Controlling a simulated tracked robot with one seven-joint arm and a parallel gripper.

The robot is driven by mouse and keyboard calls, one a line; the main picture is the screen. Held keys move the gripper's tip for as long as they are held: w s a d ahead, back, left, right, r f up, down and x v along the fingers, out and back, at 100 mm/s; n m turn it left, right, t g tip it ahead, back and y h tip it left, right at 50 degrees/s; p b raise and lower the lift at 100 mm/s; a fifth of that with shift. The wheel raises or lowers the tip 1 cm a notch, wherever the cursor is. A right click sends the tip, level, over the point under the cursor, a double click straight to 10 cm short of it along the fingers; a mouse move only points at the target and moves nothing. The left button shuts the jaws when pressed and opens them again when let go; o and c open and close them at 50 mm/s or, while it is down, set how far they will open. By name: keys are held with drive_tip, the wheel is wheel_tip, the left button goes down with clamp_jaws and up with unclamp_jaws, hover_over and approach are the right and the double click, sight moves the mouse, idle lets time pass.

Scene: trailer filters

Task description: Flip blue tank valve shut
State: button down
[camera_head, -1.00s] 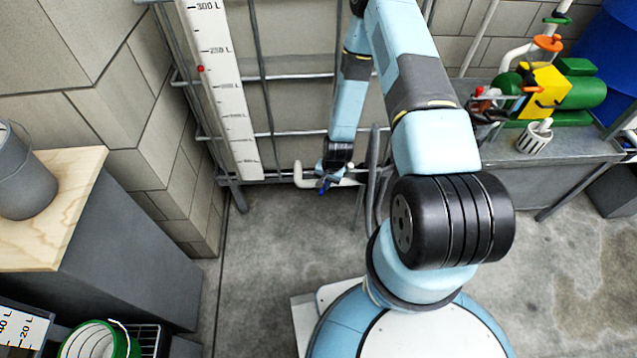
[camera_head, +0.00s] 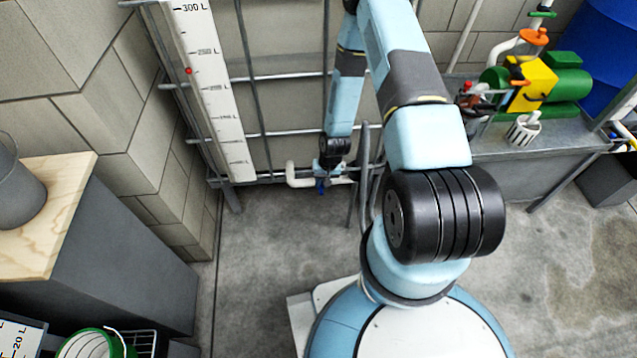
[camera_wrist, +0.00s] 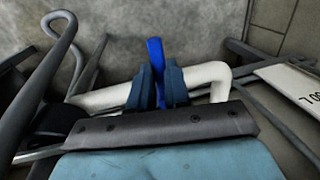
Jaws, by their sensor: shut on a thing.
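The blue valve handle (camera_wrist: 155,52) stands out between the fingers of my gripper (camera_wrist: 160,85) in the wrist view. The fingers are shut on it. The handle sits at a white pipe (camera_wrist: 206,72), which runs across behind the fingers and bends at the right. In the head view the blue handle (camera_head: 321,187) shows as a small patch just below my gripper (camera_head: 325,175), low on the caged tank. The white pipe (camera_head: 298,175) shows to the left of my gripper there. My gripper hides the valve body.
A metal cage frame (camera_head: 285,77) and a litre scale (camera_head: 212,90) stand behind my gripper. Grey bent tubes (camera_wrist: 50,60) are close by in the wrist view. A bench (camera_head: 530,160) with a green and yellow pump (camera_head: 535,85) stands at the right. The floor in front is clear.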

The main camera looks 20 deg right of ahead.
drive_tip(key=shift+w, duration=0.3)
drive_tip(key=c, duration=1.1)
unclamp_jaws()
drive_tip(key=shift+s, duration=0.1)
drive_tip(key=d+r, duration=0.1)
drive_tip(key=r, duration=0.8)
drive_tip(key=d+r, duration=0.1)
drive_tip(key=r, duration=0.3)
drive_tip(key=shift+s+d+r, duration=0.2)
drive_tip(key=shift+d, duration=0.15)
